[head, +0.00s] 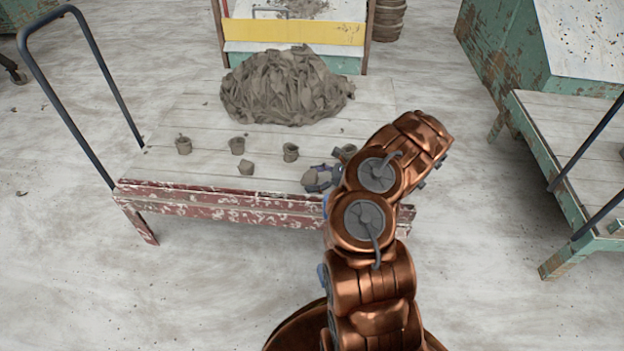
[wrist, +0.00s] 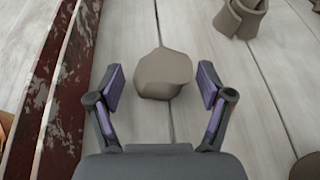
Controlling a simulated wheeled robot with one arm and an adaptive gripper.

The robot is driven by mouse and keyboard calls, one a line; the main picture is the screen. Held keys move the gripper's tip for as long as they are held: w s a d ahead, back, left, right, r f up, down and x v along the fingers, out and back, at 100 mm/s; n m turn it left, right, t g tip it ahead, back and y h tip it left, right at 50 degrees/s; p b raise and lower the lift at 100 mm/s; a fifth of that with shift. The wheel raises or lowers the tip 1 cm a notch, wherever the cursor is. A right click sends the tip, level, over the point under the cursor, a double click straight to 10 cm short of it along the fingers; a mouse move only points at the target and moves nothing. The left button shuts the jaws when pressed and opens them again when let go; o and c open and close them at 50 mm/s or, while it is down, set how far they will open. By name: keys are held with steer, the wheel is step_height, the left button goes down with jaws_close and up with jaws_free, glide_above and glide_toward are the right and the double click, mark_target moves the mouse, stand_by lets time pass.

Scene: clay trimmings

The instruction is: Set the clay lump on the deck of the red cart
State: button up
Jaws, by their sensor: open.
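The clay lump (wrist: 163,73) is grey-brown and faceted. It rests on the pale plank deck (wrist: 160,20) of the red cart, near the red front edge. In the head view the lump (head: 310,179) is partly covered by my gripper (head: 322,178). In the wrist view my gripper (wrist: 160,88) is open, with one finger on each side of the lump. A gap shows at the left finger and a narrower one at the right. The cart's chipped red front rail (head: 220,204) is below the deck.
A large heap of clay trimmings (head: 285,86) covers the back of the deck. A blue-grey handle (head: 60,90) rises at the left; a green cart (head: 570,150) is at the right.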

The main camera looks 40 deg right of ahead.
steer(key=p+v, duration=0.2)
steer(key=v, duration=0.9)
steer(key=shift+r+p, duration=0.15)
steer(key=shift+p, duration=0.2)
steer(key=w+a+r+n+g+y, duration=0.2)
steer(key=w+a+r+n, duration=0.2)
steer(key=a+r, duration=0.4)
steer(key=s+a+r+n+g, duration=0.35)
steer(key=a+r+n, duration=0.3)
steer(key=a, duration=0.55)
steer(key=s+a+r+n+g, duration=0.2)
steer(key=a+r+n+g, duration=0.5)
steer(key=a, duration=0.5)
steer(key=s+a+r+n+g+h, duration=0.1)
steer(key=s+a+r+n+h, duration=0.15)
steer(key=s, duration=0.45)
steer(key=s+a+r+n+h, duration=0.2)
steer(key=s+a+n, duration=0.15)
steer(key=s, duration=0.35)
steer(key=s+d+n+h, duration=0.2)
steer(key=s+d+h, duration=0.1)
steer(key=s, duration=0.4)
steer(key=s+d+n+h, duration=0.2)
steer(key=s+d+h, duration=0.1)
steer(key=s, duration=0.5)
steer(key=shift+s+f+h, duration=0.3)
steer(key=shift+f+h, duration=0.05)
steer(key=shift+h, duration=0.1)
